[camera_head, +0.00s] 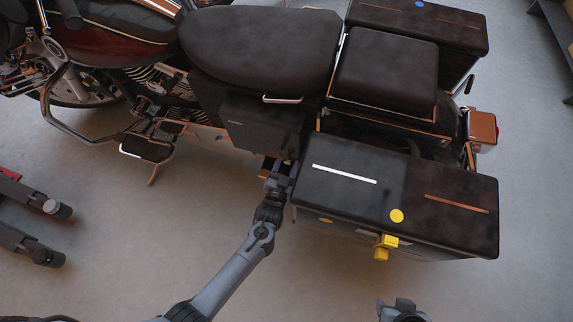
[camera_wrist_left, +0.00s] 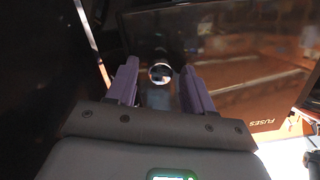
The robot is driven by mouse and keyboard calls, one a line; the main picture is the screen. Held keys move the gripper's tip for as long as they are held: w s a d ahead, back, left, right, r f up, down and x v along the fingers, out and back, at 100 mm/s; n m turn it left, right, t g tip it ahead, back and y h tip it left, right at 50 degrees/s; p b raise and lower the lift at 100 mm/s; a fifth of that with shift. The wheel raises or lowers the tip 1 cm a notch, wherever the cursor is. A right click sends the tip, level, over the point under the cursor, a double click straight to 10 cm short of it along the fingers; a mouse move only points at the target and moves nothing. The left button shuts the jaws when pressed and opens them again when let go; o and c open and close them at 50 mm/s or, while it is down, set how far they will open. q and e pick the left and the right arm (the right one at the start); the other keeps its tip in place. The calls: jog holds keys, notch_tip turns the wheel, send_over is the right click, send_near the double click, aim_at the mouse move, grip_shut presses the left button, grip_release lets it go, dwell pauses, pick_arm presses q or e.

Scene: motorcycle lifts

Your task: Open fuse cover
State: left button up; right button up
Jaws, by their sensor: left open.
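In the left wrist view, a dark glossy panel (camera_wrist_left: 215,55) with an orange lower edge and the word FUSES (camera_wrist_left: 263,122) fills the upper right; I take it as the fuse cover. A round silver knob or screw (camera_wrist_left: 160,72) shows between my left gripper's purple fingers. The left gripper (camera_wrist_left: 160,85) is open, its fingers apart; contact with the knob cannot be told. In the head view, the left gripper (camera_head: 280,172) is at the gap between the dark side panel (camera_head: 262,122) and the near pannier. A grey part of my right arm (camera_head: 402,311) shows at the bottom edge.
The near pannier (camera_head: 345,195) stands close to the right of my left gripper, with a yellow latch (camera_head: 384,246) on its front. The seat (camera_head: 260,45) is above. A foot peg (camera_head: 147,150) juts out at left. The floor (camera_head: 130,250) in front is mostly clear.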

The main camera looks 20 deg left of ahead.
pick_arm(q)
jog(key=shift+c, duration=0.2)
grip_shut()
jog(key=shift+s, duration=0.1)
